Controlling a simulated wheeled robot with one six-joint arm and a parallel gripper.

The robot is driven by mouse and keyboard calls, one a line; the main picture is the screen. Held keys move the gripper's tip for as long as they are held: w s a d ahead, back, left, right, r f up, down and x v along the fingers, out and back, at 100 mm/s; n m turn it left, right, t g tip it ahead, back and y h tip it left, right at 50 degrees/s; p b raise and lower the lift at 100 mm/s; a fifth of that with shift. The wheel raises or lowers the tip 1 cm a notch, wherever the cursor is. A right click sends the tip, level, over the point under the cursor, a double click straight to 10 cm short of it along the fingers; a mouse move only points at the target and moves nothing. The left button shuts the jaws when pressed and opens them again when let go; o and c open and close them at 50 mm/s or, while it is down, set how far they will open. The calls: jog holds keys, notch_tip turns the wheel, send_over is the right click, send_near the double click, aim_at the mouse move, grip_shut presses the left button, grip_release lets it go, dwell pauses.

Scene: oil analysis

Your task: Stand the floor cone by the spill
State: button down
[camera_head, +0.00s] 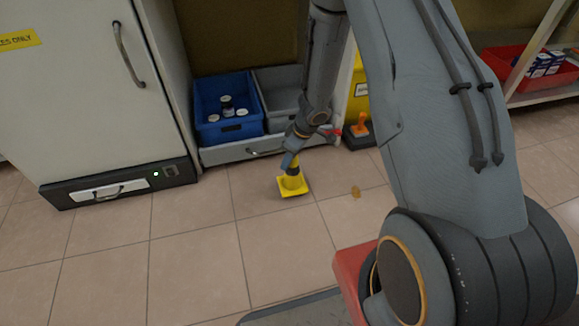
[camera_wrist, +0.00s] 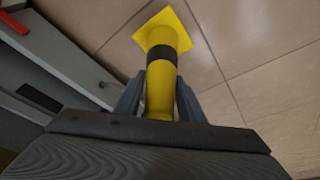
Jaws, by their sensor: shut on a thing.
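The floor cone (camera_head: 292,184) is yellow with a dark band and a square base. In the head view it is upright, at or just above the tiled floor; I cannot tell whether its base touches. My gripper (camera_head: 290,160) is shut on its upper part. In the wrist view the cone (camera_wrist: 162,62) runs away from between the two fingers of my gripper (camera_wrist: 158,100), with its square base at the far end. The spill (camera_head: 355,192) is a small brown patch on the floor, to the right of the cone and apart from it.
A white cabinet (camera_head: 80,90) stands at the left. A blue crate (camera_head: 228,105) with jars and a grey crate (camera_head: 280,95) sit on a low drawer unit behind the cone. An orange-handled object (camera_head: 360,128) stands behind the spill. The floor in front is clear.

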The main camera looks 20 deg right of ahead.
jog(key=shift+f+b, duration=1.05)
jog(key=shift+f, duration=0.45)
jog(key=c, duration=1.2)
grip_release()
jog(key=shift+f, duration=0.1)
jog(key=p+v, duration=0.9)
jog(key=v, duration=0.3)
